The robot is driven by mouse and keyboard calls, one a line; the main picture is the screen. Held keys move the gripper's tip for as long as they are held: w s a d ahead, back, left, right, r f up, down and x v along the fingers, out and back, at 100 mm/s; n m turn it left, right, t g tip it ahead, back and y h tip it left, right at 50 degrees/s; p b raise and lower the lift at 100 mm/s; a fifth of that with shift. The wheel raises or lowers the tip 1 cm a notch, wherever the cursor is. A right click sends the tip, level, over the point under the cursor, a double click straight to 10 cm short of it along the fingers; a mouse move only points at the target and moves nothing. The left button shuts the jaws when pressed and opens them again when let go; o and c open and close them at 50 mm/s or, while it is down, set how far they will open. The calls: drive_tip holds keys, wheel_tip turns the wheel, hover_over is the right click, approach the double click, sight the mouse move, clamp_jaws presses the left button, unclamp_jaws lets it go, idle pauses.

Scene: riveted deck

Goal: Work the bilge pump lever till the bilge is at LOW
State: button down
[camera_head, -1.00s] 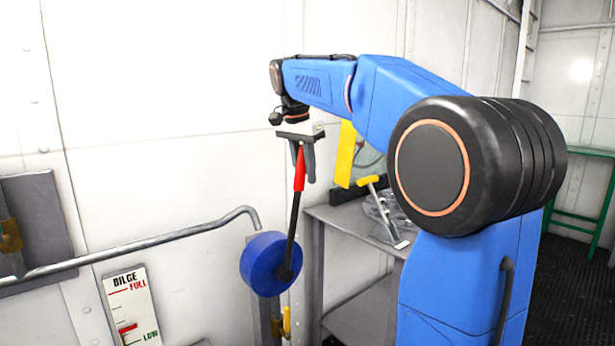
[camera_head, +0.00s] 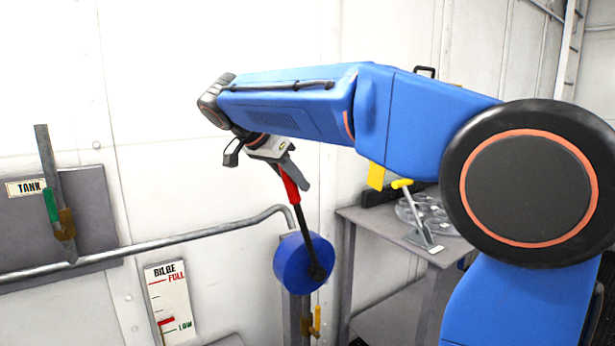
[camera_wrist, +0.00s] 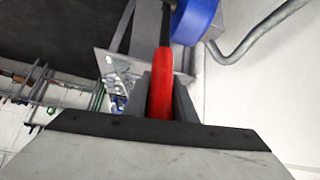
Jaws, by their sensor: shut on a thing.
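The bilge pump lever has a red grip (camera_head: 290,185) on a black rod, rising from the round blue pump body (camera_head: 295,264); it leans up and to the left. My gripper (camera_head: 295,178) is shut on the red grip. In the wrist view the grip (camera_wrist: 161,85) lies between the two dark fingers (camera_wrist: 162,98), with the blue pump body (camera_wrist: 195,20) beyond. The bilge gauge (camera_head: 169,300) is a white plate marked FULL at the top and LOW at the bottom. Its red pointer (camera_head: 166,321) sits a little above the LOW mark.
A grey pipe (camera_head: 180,240) runs along the wall to the pump. A TANK panel (camera_head: 90,215) with a green-handled valve is at the left. A grey bench (camera_head: 400,228) with a yellow-handled tool (camera_head: 415,210) stands right of the pump, behind my arm.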

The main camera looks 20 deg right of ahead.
drive_tip(key=shift+s+a+f+h, duration=0.1)
drive_tip(key=shift+a+f+h, duration=0.1)
drive_tip(key=shift+a, duration=0.3)
drive_tip(key=shift+s+a+f+h, duration=0.1)
drive_tip(key=shift+a+h, duration=0.1)
drive_tip(key=shift+a, duration=0.25)
drive_tip(key=shift+s+a+f+h, duration=0.1)
drive_tip(key=shift+a+f+h, duration=0.1)
drive_tip(key=shift+a, duration=0.3)
drive_tip(key=c, duration=1.5)
unclamp_jaws()
drive_tip(key=shift+o, duration=0.2)
drive_tip(key=v, duration=1.7)
drive_tip(key=shift+s, duration=0.2)
drive_tip(key=shift+a+r, duration=0.15)
